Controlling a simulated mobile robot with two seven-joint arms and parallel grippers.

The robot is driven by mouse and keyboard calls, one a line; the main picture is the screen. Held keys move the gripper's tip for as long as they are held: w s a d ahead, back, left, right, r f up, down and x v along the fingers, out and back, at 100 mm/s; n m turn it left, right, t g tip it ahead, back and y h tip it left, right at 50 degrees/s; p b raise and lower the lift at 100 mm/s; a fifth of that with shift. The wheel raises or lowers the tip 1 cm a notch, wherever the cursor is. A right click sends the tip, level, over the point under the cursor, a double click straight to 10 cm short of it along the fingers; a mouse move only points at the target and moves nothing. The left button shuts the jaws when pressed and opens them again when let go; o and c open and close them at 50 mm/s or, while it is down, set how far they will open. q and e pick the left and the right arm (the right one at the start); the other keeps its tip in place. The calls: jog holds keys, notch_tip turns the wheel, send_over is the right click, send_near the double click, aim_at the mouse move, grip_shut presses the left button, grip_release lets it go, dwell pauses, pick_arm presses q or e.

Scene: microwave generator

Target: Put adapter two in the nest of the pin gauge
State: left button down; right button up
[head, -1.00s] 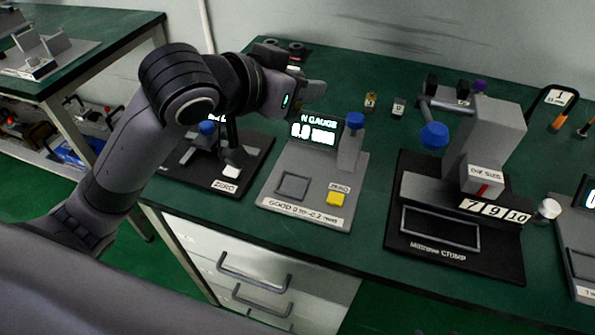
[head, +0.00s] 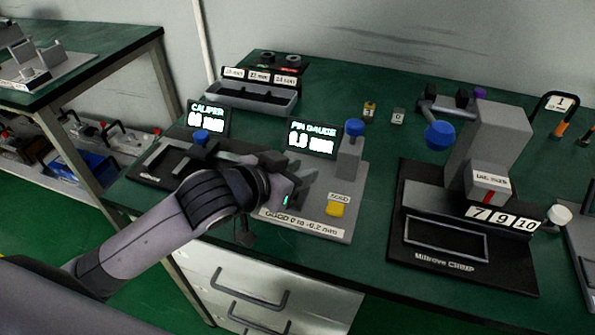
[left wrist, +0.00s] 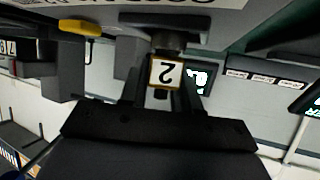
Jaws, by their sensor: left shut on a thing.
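Adapter two (left wrist: 167,74), a small block with an orange-edged white label reading 2, shows between my fingers in the left wrist view. The label is upside down there. My left gripper (head: 302,178) is shut on it and is over the left side of the pin gauge (head: 355,200). The gauge has a grey base, a lit display (head: 313,139), a post with a blue knob and a yellow button. My arm and hand hide the nest and adapter two in the head view. I cannot tell whether the adapter touches the nest. My right gripper is out of view.
The caliper display (head: 208,119) and black base stand left of the gauge. A tray (head: 262,95) with labelled slots is behind. The crimp press (head: 490,150) stands to the right.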

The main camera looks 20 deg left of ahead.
pick_arm(q)
jog(key=c, duration=0.8)
grip_release()
jog(key=shift+f, duration=0.1)
jog(key=shift+r, duration=0.25)
jog(key=p+v, duration=0.5)
jog(key=v, duration=0.7)
jog(key=shift+f, duration=0.15)
jog(key=shift+s, duration=0.1)
